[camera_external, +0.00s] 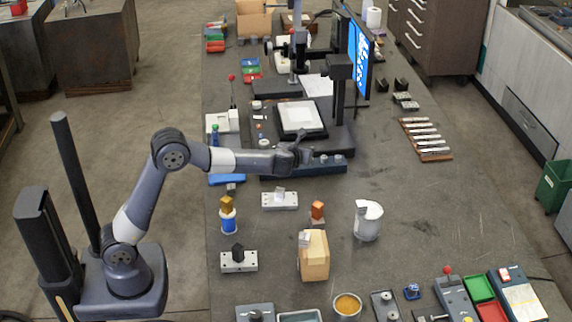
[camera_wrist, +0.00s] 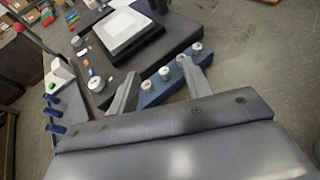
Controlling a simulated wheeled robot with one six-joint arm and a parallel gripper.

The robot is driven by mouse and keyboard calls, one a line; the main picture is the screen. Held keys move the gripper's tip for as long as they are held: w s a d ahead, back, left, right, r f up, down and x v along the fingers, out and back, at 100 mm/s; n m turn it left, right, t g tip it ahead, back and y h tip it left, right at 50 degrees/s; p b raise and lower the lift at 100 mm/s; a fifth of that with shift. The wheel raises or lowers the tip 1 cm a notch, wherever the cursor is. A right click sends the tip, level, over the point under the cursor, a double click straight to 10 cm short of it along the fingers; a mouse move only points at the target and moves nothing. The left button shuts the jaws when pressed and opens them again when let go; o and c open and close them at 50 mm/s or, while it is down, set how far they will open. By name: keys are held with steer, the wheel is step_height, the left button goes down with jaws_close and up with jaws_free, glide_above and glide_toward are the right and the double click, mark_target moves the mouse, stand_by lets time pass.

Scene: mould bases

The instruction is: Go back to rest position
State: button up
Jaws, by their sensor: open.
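My gripper (camera_external: 303,150) is at the end of my arm, which reaches right over the bench in the external view. It is low over a dark blue bar (camera_external: 325,168) in front of the black stand with the white plate. In the wrist view my gripper (camera_wrist: 160,70) has its two fingers spread, with nothing held between them. The blue bar (camera_wrist: 150,95) with several pale round knobs shows between and beyond the fingers. I cannot tell whether the fingers touch the bar.
A metal block (camera_external: 279,203), a blue and white cylinder (camera_external: 228,222), a wooden block (camera_external: 314,262) and a white cylinder (camera_external: 367,226) stand in front of my arm, with small pieces on top. A monitor (camera_external: 359,58) stands behind. The bench's right side (camera_external: 400,190) is fairly clear.

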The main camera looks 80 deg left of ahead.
steer(key=s+a+f+n+g+y+p, duration=0.1)
steer(key=s+a+n+g, duration=0.1)
steer(key=s+a, duration=0.75)
steer(key=s+a+f+n+g, duration=0.25)
steer(key=s+a, duration=0.25)
steer(key=a, duration=0.9)
steer(key=s+a+n+g+y+p, duration=0.1)
steer(key=s+a+n+g, duration=0.15)
steer(key=s+a, duration=0.7)
steer(key=shift+m, duration=0.3)
steer(key=f, duration=0.2)
steer(key=w+a+f, duration=0.1)
steer(key=f, duration=0.2)
steer(key=shift+w+a+f, duration=0.35)
steer(key=shift+a+f, duration=0.05)
steer(key=shift+f, duration=0.75)
